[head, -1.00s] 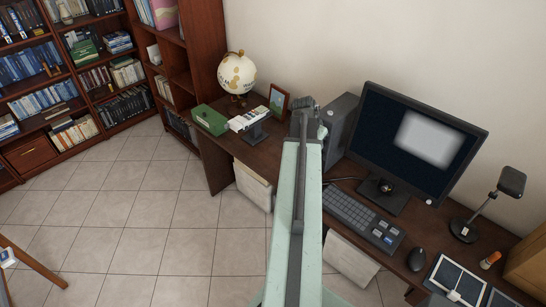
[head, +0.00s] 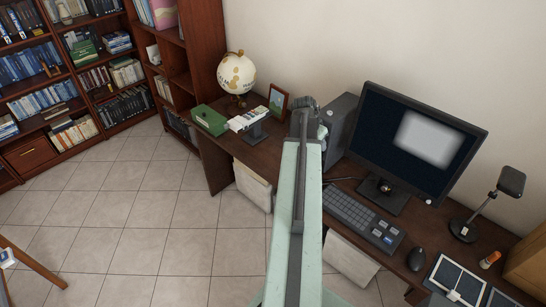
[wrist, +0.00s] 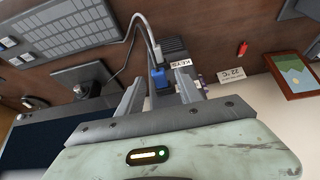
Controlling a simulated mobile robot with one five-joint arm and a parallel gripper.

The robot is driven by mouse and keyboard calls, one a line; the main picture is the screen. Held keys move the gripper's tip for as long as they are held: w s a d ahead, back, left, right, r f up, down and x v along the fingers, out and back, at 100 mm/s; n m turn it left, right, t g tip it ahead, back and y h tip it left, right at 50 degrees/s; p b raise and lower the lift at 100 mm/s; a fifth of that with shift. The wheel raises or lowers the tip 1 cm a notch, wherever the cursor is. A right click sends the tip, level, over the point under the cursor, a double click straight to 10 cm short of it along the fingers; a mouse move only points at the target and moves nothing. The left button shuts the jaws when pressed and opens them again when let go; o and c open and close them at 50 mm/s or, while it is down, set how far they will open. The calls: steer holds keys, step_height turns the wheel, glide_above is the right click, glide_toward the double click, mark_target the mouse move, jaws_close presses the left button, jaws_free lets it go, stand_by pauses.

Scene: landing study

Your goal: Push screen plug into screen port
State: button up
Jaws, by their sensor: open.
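In the wrist view a blue plug (wrist: 158,77) on a grey cable (wrist: 150,35) shows between the two fingers of my gripper (wrist: 160,92). The fingers stand apart on either side of it, and I see no clear contact. A dark box with a white "KEYS" label (wrist: 181,63) is right beside the plug. Whether the plug sits in a port is unclear, and no screen port can be made out for certain. In the head view my arm's far end hides the plug and fingers, beside the computer tower (head: 342,122). The screen (head: 420,140) stands to the right.
The keyboard (head: 362,216) and mouse (head: 416,259) lie in front of the screen, with a lamp (head: 510,183) to the right. A green box (head: 210,119), globe (head: 237,74) and picture frame (head: 278,99) stand left of my arm. The tiled floor at left is mostly clear.

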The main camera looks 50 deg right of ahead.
steer(key=p+v, duration=0.7)
steer(key=shift+r, duration=0.35)
steer(key=shift+a, duration=0.1)
